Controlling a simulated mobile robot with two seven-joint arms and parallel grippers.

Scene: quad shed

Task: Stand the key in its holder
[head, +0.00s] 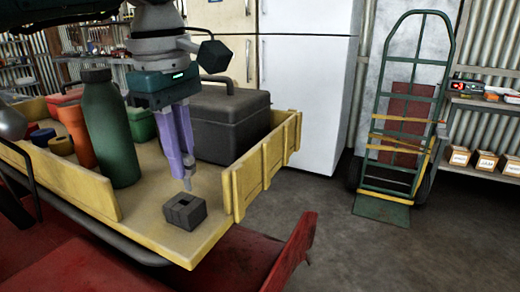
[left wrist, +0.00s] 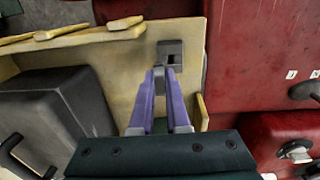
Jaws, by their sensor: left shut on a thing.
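The holder is a small dark grey block (head: 184,213) with a square opening in its top, standing on the yellow cargo bed near its front corner. It also shows in the left wrist view (left wrist: 170,47), just beyond the fingertips. My left gripper (head: 186,168), with purple fingers, points down and is shut on the key (head: 188,184), a small grey piece mostly hidden between the fingertips. The key's lower end appears just above and behind the holder in the head view. I cannot tell whether it touches the holder. My right gripper is not in view.
A green bottle (head: 109,135) stands left of my left gripper, with an orange cylinder (head: 75,134) beyond it. A dark grey toolbox (head: 228,121) stands close behind the fingers. Low yellow side boards (head: 262,165) edge the bed. A hand truck (head: 405,110) stands farther right.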

